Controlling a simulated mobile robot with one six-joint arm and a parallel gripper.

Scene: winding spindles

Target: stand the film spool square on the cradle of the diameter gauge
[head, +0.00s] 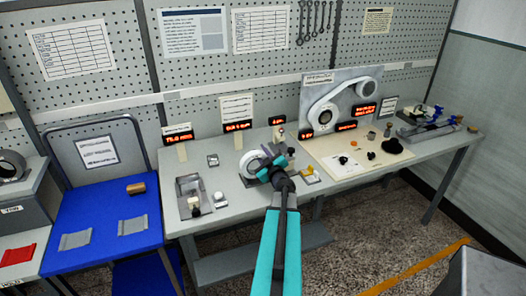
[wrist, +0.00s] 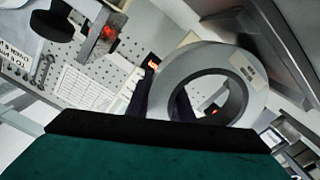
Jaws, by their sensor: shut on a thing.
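The film spool (head: 250,164) is a pale grey ring over the middle of the bench in the head view. In the wrist view the spool (wrist: 255,65) is a wide ring with a small label, seen at a tilt. My gripper (head: 268,162) is at its right side, its dark fingers (wrist: 165,100) shut on it. A dark base shows under the spool, which may be the cradle (head: 250,182) of the diameter gauge; the spool and my gripper hide most of it. I cannot tell whether the spool touches it.
A lit display sign (head: 237,126) stands behind the spool. A grey open box (head: 190,196) and small parts lie to its left. A belt-and-pulley panel (head: 340,105) stands to the right. A blue table (head: 100,215) with grey pads is at the left, with a dark ring (head: 12,165) beyond.

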